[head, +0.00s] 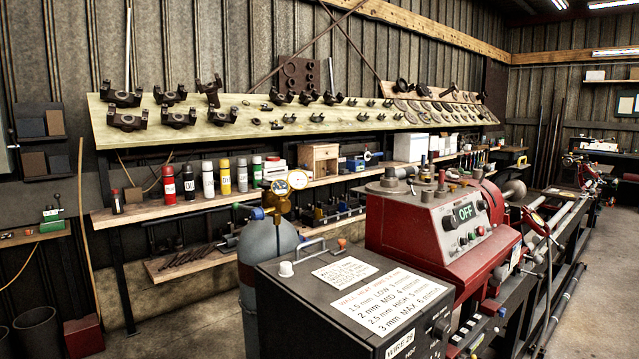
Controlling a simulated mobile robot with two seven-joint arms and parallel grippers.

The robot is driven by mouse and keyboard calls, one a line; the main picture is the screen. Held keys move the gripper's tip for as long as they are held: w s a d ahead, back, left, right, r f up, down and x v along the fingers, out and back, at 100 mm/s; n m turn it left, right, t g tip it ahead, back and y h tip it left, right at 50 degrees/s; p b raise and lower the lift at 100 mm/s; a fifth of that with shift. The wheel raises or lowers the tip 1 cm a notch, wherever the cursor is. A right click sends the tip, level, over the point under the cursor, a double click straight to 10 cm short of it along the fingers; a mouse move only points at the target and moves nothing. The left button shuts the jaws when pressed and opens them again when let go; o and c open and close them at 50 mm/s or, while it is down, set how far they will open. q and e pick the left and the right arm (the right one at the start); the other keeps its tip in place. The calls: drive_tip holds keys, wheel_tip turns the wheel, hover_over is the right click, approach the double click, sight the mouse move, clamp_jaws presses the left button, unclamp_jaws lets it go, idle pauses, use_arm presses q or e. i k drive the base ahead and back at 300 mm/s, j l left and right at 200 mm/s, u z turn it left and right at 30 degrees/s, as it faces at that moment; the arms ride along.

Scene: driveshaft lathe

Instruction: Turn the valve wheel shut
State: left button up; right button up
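A grey gas cylinder (268,240) stands left of the centre, behind a dark welder box. A brass regulator (279,205) with round gauges (297,180) sits on its top. A blue part (257,213) sticks out to the left of the brass fitting; I cannot tell for certain whether it is the valve wheel. No other valve wheel is clear to me on the cylinder. The cylinder's lower front is hidden by the welder box. Neither of my grippers is in view.
The welder box (345,285), with a handle and white labels, blocks the near side of the cylinder. A red lathe (425,220) with an "OFF" panel stands to the right. Shelves (175,213) with spray cans are behind. Bare floor (180,320) lies left of the cylinder.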

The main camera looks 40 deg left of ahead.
sight(265, 185)
drive_tip(key=j+z, duration=0.6)
drive_tip(key=j, duration=0.25)
drive_tip(key=j+z, duration=0.2)
drive_tip(key=j, duration=0.25)
drive_tip(key=k+j+z, duration=0.2)
drive_tip(key=j, duration=0.2)
drive_tip(key=k+j, duration=0.1)
drive_tip(key=j, duration=0.25)
drive_tip(key=k+j+z, duration=0.1)
drive_tip(key=j, duration=0.25)
drive_tip(key=k+j, duration=0.1)
drive_tip(key=j, duration=0.25)
drive_tip(key=k+j+z, duration=0.1)
drive_tip(key=j, duration=0.25)
drive_tip(key=k+j, duration=0.1)
drive_tip(key=j, duration=0.25)
drive_tip(key=z, duration=0.05)
